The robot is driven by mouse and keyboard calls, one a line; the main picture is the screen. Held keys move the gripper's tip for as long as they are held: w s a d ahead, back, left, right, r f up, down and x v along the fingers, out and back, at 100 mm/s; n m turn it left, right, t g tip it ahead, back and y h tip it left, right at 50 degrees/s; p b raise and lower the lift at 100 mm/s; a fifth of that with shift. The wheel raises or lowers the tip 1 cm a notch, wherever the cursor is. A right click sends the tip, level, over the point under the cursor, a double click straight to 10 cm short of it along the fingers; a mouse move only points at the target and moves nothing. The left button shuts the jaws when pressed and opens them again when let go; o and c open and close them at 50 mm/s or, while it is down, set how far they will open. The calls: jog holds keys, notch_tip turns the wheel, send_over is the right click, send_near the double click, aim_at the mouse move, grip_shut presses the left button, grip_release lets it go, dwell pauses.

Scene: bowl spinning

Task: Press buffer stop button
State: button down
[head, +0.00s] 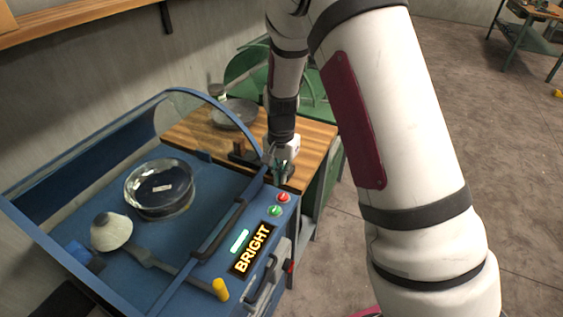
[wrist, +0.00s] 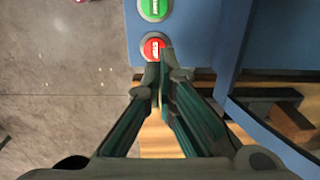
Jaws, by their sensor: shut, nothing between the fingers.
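The red stop button (head: 283,198) sits on the blue front panel of the machine (head: 205,255), with a green button (head: 275,211) beside it. In the wrist view the red button (wrist: 153,45) is round with a white label, and the green button (wrist: 154,8) is at the top edge. My gripper (head: 284,180) is shut and empty, pointing down just beyond the red button. In the wrist view its fingertips (wrist: 159,58) overlap the button's lower right edge. I cannot tell whether they touch it.
A lit sign reading BRIGHT (head: 254,248) is on the panel. A glass bowl (head: 158,190) and a white cone-shaped part (head: 111,231) are inside the machine beneath a curved clear cover. A lever with a yellow knob (head: 220,289) is at the front. A wooden bench (head: 318,137) stands behind.

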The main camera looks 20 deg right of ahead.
aim_at(281, 196)
jog(key=shift+f+p, duration=0.3)
jog(key=shift+f, duration=2.45)
jog(key=shift+f+b, duration=0.4)
jog(key=shift+f, duration=0.55)
jog(key=shift+s+f, duration=0.1)
jog(key=shift+s, duration=0.1)
jog(key=shift+r, duration=0.5)
notch_tip(281, 196, up, 14)
jog(key=shift+w+p, duration=0.25)
jog(key=shift+p, duration=0.2)
